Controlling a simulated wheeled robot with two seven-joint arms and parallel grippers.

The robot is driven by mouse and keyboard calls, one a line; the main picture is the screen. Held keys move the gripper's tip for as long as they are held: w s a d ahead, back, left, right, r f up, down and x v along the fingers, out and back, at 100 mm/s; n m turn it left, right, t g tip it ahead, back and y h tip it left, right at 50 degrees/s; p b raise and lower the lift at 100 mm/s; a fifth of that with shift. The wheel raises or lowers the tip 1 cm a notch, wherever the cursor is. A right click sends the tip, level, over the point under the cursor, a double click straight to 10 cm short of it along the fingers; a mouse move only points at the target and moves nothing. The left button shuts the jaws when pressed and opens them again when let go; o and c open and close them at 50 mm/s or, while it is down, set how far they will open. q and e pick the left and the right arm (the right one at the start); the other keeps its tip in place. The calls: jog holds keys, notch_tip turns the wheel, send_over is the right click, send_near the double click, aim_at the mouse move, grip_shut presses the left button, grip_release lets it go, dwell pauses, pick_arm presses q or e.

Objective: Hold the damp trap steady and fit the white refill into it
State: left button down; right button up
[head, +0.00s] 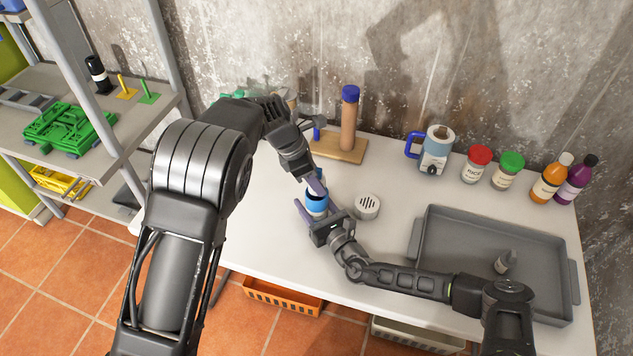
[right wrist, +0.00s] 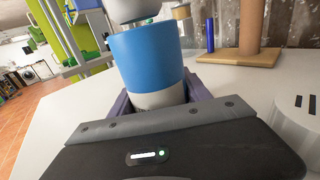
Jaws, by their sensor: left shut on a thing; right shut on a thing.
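My left gripper (head: 316,186) comes down from above and is shut at the trap's mouth. A pale rounded thing, seemingly the white refill (right wrist: 130,8), shows at the trap's top in the right wrist view. The left fingers mostly hide it in the head view. I cannot tell how deep it sits.
A white slotted round piece (head: 367,206) lies right of the trap. A grey tray (head: 455,262) holding a small bottle is further right. A wooden stand (head: 340,148), a blue-and-white mug-like device (head: 434,150), jars and bottles line the back. A shelf (head: 150,105) stands left.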

pick_arm(q)
jog(key=shift+f, duration=0.6)
jog(key=shift+f, duration=0.6)
jog(key=c, duration=0.9)
grip_release()
jog(key=shift+s+a+f, duration=0.1)
pick_arm(e)
jog(key=shift+s+a+r, duration=0.1)
pick_arm(q)
jog(key=shift+o, duration=0.2)
jog(key=shift+r, duration=0.25)
jog(key=w+v, duration=0.1)
jog(key=v, duration=1.1)
jog(key=shift+s+r, duration=0.4)
jog(key=shift+r, duration=0.05)
pick_arm(e)
jog(key=o, duration=1.6)
